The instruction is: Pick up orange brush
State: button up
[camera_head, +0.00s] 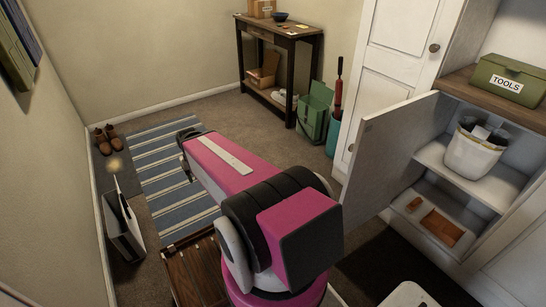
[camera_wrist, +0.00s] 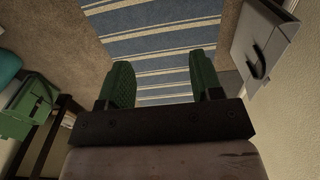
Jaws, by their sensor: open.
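I cannot make out an orange brush for certain. In the head view, a small orange-brown piece (camera_head: 414,204) and a larger flat orange-brown piece (camera_head: 442,227) lie on the bottom shelf of the open cabinet at the right. Both are too small to identify surely. My gripper (camera_wrist: 160,72) is open and empty, its two green fingers apart over the striped rug in the wrist view. It is far to the left of the cabinet; my arm points away from it.
The cabinet door (camera_head: 385,160) stands open. A white bucket (camera_head: 472,150) and a green tools box (camera_head: 508,80) sit on higher shelves. A dark side table (camera_head: 280,32), a green box (camera_head: 312,115), brown shoes (camera_head: 108,138) and a striped rug (camera_head: 160,160) are around.

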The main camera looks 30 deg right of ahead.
aim_at(411, 207)
jog(key=j+z, duration=0.1)
jog(key=z, duration=0.35)
jog(key=k+z, duration=0.1)
jog(key=z, duration=0.35)
jog(key=k+z, duration=0.1)
jog(key=z, duration=0.8)
jog(key=k+z, duration=0.15)
jog(key=z, duration=0.3)
jog(key=i+j+z, duration=0.1)
jog(key=z, duration=0.25)
jog(key=i+j+z, duration=0.15)
jog(key=z, duration=0.2)
jog(key=l+u, duration=0.4)
jog(key=l, duration=0.8)
jog(key=i+l+z, duration=0.1)
jog(key=i+l, duration=0.15)
jog(key=l, duration=0.25)
jog(key=i+l+z, duration=0.1)
jog(key=i+l, duration=0.15)
jog(key=l, duration=0.2)
jog(key=i+l+z, duration=0.1)
jog(key=i+l, duration=0.2)
jog(key=l, duration=0.15)
